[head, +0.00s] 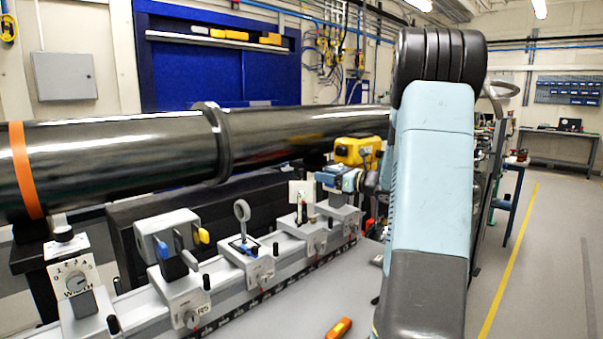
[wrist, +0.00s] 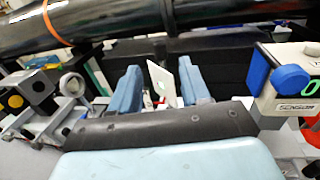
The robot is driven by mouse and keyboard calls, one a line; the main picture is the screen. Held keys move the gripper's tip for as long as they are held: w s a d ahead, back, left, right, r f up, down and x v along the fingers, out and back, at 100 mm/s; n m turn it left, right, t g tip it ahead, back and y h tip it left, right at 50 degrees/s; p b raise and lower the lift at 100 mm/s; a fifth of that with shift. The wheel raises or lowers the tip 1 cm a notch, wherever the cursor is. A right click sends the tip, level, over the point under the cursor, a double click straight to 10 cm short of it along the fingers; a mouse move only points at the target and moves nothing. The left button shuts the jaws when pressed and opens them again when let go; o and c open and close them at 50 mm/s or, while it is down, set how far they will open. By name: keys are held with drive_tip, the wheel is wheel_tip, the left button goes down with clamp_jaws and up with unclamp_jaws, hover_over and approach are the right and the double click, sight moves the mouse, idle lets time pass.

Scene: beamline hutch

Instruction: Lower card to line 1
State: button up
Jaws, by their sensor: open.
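The white card (head: 301,190) stands upright on a carriage of the bench rail in the head view, on a short post with a small red mark low down. In the wrist view the card (wrist: 161,82) looks tilted and lies between my two blue fingers. My gripper (wrist: 158,72) is open, with one finger on each side of the card and a visible gap to each. In the head view my gripper (head: 327,178) is just right of the card. Line 1 cannot be made out.
A dial box marked WIDTH (head: 75,285), a block with blue and yellow knobs (head: 168,235) and a round lens holder (head: 242,212) stand along the rail. A black beam pipe (head: 110,158) runs behind. An orange tool (head: 339,328) lies on the bench. A sensor box (wrist: 290,80) is at right.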

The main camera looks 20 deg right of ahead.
sight(302, 171)
drive_tip(key=x, duration=0.9)
drive_tip(key=shift+w+a, duration=0.25)
drive_tip(key=shift+w, duration=0.1)
clamp_jaws()
